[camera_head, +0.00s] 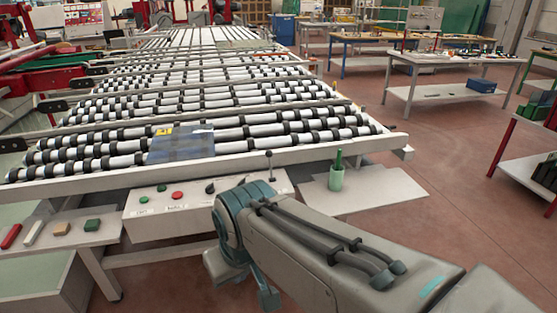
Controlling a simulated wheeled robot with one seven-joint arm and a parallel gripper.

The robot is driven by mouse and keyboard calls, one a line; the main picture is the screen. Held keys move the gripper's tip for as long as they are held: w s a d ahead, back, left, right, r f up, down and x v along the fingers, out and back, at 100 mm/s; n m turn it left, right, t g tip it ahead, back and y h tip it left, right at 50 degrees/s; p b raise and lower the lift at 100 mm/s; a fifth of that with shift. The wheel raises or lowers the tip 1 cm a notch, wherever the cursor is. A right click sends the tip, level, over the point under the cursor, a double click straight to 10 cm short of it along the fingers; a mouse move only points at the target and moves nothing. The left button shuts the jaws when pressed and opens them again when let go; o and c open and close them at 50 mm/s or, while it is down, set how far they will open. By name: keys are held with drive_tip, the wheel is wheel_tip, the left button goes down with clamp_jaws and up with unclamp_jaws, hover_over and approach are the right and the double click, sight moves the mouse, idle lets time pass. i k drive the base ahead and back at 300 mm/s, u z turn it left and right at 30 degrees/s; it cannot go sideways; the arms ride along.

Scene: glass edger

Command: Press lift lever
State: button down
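The lift lever (269,166) is a thin upright rod with a dark knob on top. It stands at the right end of the white control panel (140,226), at the front edge of the roller table. On the panel are a green button (161,188), a red button (177,195) and a black knob (210,187), left of the lever. My arm reaches in from the lower right, and its teal joint is just in front of the panel's right part, below the lever. I cannot make out my gripper's fingers.
The roller table (330,148) fills the back left, with a dark blue sheet (181,143) on it. A green cup (336,179) stands on a pale shelf (385,190) right of the lever. A side shelf (70,239) holds small blocks. Open floor lies to the right.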

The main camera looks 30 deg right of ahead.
sight(269, 153)
drive_tip(key=k, duration=0.25)
drive_tip(key=z, duration=0.7)
drive_tip(key=i, duration=0.65)
drive_tip(key=z, duration=0.6)
drive_tip(key=i, duration=0.75)
drive_tip(key=u, duration=0.7)
drive_tip(key=i, duration=0.55)
drive_tip(key=u, duration=0.5)
